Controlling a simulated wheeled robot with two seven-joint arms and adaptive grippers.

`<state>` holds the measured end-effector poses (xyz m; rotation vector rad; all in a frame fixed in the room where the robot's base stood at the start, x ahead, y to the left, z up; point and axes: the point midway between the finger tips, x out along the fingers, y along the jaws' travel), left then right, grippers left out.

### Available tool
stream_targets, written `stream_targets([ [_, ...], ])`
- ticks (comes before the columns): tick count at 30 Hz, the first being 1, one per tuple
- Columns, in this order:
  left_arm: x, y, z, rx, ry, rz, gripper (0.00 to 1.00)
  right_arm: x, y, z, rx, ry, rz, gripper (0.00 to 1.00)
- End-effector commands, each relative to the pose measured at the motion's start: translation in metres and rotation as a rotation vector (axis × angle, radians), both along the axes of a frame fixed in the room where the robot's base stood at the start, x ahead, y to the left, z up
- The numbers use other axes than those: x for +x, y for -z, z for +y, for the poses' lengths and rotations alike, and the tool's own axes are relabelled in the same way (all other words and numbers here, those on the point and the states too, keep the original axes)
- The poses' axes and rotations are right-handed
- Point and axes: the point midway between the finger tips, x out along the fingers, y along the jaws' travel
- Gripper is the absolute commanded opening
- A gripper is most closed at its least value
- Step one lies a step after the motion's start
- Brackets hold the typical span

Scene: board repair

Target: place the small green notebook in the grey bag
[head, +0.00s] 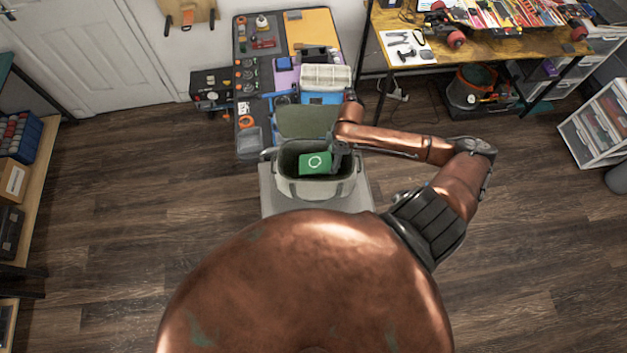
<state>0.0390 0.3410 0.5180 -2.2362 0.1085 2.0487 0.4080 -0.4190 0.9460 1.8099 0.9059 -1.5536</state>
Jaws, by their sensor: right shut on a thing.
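The small green notebook (314,162), with a pale ring mark on its cover, shows within the mouth of the grey bag (315,188). The bag stands open on a light stand, its lid flap (306,121) raised at the back. My right gripper (336,160) points down at the bag's mouth and is shut on the notebook's right edge. Whether the notebook touches the bag's bottom cannot be told. My left gripper is not in view.
Behind the bag is a cluttered table (247,144) with tools and a pale lidded box (325,77). A wooden workbench (470,46) stands at the back right. Shelves (30,215) line the left edge.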

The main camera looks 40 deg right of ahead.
Motion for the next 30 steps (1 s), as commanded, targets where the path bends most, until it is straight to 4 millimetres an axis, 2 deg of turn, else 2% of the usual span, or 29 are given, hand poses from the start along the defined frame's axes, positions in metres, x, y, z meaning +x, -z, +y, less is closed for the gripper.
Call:
stream_targets([
  [1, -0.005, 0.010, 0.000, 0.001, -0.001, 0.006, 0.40, 0.000, 0.012, 0.000, -0.001, 0.000, 0.001, 0.33],
  [7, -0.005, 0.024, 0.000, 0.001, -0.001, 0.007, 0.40, 0.000, 0.032, 0.000, -0.008, 0.000, 0.005, 0.33],
  [16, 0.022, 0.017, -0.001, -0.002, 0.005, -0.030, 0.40, 0.001, 0.078, 0.001, -0.007, -0.001, 0.004, 0.33],
  [30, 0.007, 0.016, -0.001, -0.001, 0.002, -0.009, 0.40, 0.001, 0.131, 0.001, -0.008, -0.003, 0.004, 0.33],
])
